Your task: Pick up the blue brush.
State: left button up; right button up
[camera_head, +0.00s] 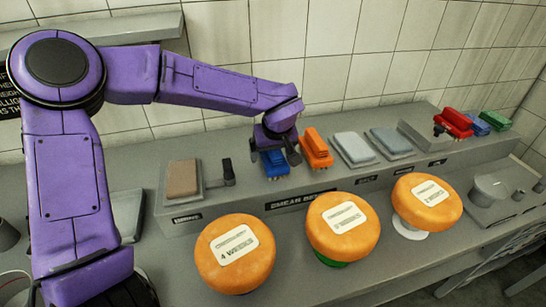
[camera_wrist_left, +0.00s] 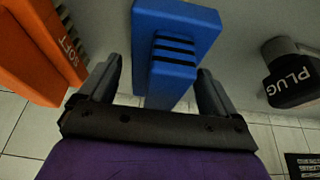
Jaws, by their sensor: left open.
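A blue brush (camera_head: 273,164) sits on the raised grey shelf, left of the orange brush, in the head view. My left gripper (camera_head: 276,152) is over it and hides part of it. In the left wrist view the blue brush (camera_wrist_left: 180,35) reaches down between the two open fingers of the left gripper (camera_wrist_left: 158,75). A gap shows beside each finger, so the jaws are not closed on it. My right gripper is not in view.
The orange brush (camera_head: 316,148), marked SOFT, stands close to the right. A black plug (camera_head: 228,172) stands to the left, by a brown block (camera_head: 183,179). Grey pads (camera_head: 354,149) lie further right. Orange cheese wheels (camera_head: 236,254) stand in front, and a tiled wall rises behind.

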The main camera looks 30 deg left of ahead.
pick_arm(q)
jog(key=shift+f, duration=0.15)
dwell(0.4)
jog(key=c, duration=1.2)
